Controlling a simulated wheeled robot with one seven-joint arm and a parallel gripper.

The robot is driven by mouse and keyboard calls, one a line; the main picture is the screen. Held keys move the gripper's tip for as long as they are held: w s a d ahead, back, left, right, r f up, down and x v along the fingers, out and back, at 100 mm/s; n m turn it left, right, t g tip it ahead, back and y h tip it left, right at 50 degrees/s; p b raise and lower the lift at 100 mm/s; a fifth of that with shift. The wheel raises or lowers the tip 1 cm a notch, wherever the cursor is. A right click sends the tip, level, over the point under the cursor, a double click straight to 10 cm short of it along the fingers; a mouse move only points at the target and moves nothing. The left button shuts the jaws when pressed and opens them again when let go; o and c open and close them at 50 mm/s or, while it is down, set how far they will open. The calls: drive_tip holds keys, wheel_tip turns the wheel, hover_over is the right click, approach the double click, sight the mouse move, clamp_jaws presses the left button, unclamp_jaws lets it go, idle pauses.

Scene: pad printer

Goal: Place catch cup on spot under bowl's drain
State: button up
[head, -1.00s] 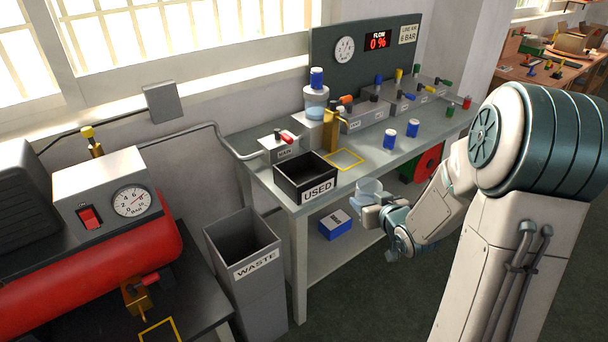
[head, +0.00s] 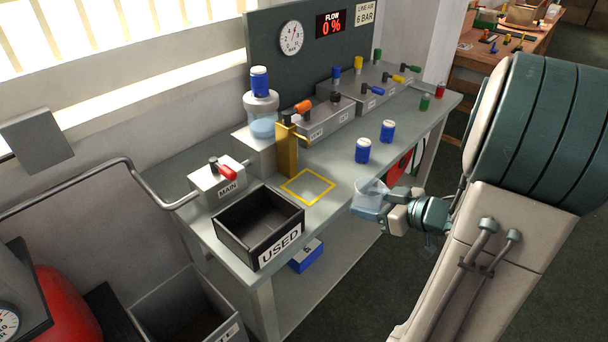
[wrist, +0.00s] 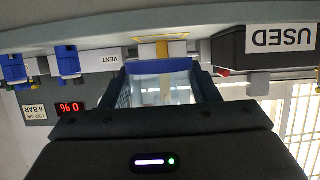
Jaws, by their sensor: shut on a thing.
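The catch cup (head: 371,196) is a clear, pale-blue cup. My gripper (head: 384,206) is shut on it and holds it off the bench's front edge; in the wrist view the cup (wrist: 165,88) sits between the two dark fingers. The spot is a yellow square outline (head: 307,187) on the bench top, empty, to the left of the cup. A brass-coloured post (head: 287,151) stands between bowl and spot; the drain outlet is hard to make out.
The black USED bin (head: 258,224) stands left of the spot at the bench's front edge. Two blue-labelled jars (head: 363,151) (head: 387,131) stand on the bench beyond the cup. The MAIN valve box (head: 218,184) and valve blocks (head: 322,125) line the back.

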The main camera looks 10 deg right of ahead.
drive_tip(key=b, duration=0.2)
hover_over(311, 187)
drive_tip(key=shift+s+a, duration=0.1)
drive_tip(key=shift+s, duration=0.05)
drive_tip(key=shift+f+b, duration=0.95)
drive_tip(key=shift+f, duration=0.75)
drive_tip(key=shift+f, duration=0.2)
drive_tip(key=o, duration=1)
